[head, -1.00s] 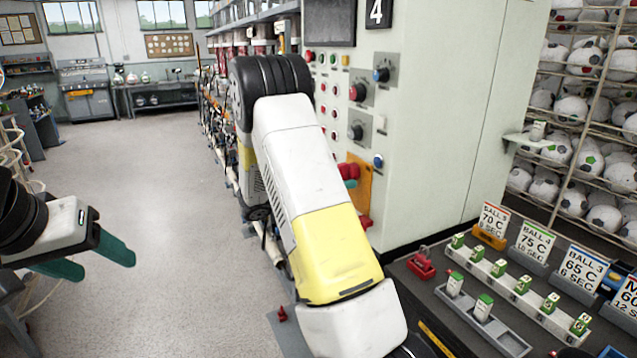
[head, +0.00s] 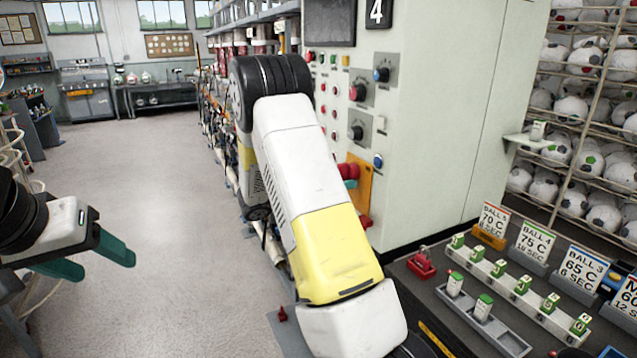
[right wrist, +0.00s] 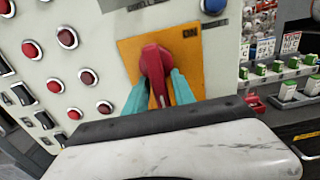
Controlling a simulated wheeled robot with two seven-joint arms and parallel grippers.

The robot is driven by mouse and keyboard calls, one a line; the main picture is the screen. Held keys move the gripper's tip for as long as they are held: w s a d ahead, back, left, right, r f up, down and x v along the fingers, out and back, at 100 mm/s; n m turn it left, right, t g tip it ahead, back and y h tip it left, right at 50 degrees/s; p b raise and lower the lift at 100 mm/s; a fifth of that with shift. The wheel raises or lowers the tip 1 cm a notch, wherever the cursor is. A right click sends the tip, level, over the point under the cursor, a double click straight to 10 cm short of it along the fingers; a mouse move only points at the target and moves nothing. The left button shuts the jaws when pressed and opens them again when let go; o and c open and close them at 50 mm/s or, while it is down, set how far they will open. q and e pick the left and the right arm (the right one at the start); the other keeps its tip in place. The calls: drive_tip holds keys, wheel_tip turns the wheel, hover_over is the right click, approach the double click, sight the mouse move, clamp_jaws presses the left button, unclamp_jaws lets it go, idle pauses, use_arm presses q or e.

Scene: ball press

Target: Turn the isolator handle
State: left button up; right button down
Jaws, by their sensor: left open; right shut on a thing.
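The isolator handle (right wrist: 155,70) is red and sits on an orange plate (right wrist: 190,65) on the cabinet front. In the right wrist view it points down, slightly tilted. My right gripper (right wrist: 158,92) has its teal fingers on both sides of the handle, shut on it. In the head view the handle (head: 348,171) shows beside my right arm, which hides much of the plate (head: 362,185). The plate bears the word "ON" at its upper right in the wrist view. My left gripper (head: 100,258) is open and empty at the left, over the floor.
The pale cabinet (head: 445,110) carries several buttons and knobs beside the handle. A dark bench (head: 440,300) at the right holds a red padlock (head: 422,263), trays of green-topped pieces and ball cards. Open floor (head: 150,190) lies to the left.

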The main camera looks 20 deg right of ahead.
drive_tip(key=shift+n, duration=0.4)
drive_tip(key=n, duration=0.3)
drive_tip(key=shift+s+r, duration=0.1)
drive_tip(key=shift+s, duration=0.3)
drive_tip(key=n, duration=0.3)
drive_tip(key=s+n, duration=0.1)
drive_tip(key=n, duration=0.2)
drive_tip(key=r+n, duration=0.1)
drive_tip(key=n, duration=0.2)
drive_tip(key=shift+s+r+n, duration=0.1)
drive_tip(key=shift+s+n, duration=0.05)
drive_tip(key=shift+n, duration=0.15)
drive_tip(key=shift+s+r+n, duration=0.1)
drive_tip(key=shift+r+n, duration=0.15)
drive_tip(key=shift+n, duration=0.9)
drive_tip(key=shift+r+n, duration=0.2)
drive_tip(key=shift+n, duration=0.95)
drive_tip(key=c, duration=1.4)
unclamp_jaws()
drive_tip(key=shift+o, duration=0.2)
